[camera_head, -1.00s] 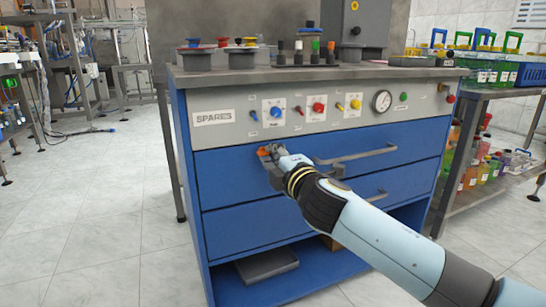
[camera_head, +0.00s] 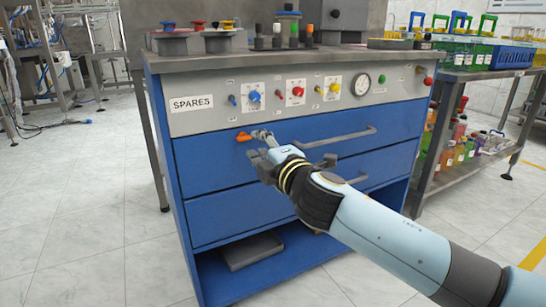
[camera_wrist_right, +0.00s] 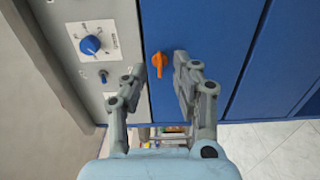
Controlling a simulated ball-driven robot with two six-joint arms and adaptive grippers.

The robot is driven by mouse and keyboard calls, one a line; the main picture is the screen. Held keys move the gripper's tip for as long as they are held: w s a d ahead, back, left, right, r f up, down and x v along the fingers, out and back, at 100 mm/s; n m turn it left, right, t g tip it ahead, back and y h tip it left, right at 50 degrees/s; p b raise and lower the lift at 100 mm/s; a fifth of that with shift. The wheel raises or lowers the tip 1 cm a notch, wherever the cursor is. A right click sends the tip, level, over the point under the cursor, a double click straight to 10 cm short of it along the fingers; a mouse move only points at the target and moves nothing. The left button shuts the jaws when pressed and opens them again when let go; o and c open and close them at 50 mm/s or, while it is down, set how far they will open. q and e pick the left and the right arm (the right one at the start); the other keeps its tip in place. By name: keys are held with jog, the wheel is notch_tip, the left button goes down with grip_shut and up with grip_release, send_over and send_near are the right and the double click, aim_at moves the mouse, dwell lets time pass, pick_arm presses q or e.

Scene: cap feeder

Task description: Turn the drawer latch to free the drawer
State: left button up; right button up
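The orange drawer latch (camera_head: 243,137) sits on the blue front of the top drawer (camera_head: 215,152), near its upper left. Its lever lies about level and points left in the head view. The latch also shows in the wrist view (camera_wrist_right: 159,64). My right gripper (camera_head: 258,146) is just right of the latch in the head view, its fingers spread and empty. In the wrist view my right gripper (camera_wrist_right: 158,66) has one finger on each side of the latch in the picture; no contact is visible. The top drawer looks closed. My left gripper is not in view.
Above the drawers, a grey panel (camera_head: 200,120) carries knobs, buttons and a gauge (camera_head: 360,84). A grey bar handle (camera_head: 320,141) juts from the top drawer beside my right arm. A side bench (camera_head: 475,75) with bottles stands right. Floor at left is clear.

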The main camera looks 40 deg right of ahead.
jog(key=v, duration=0.8)
jog(key=shift+s, duration=0.2)
jog(key=shift+f, duration=0.1)
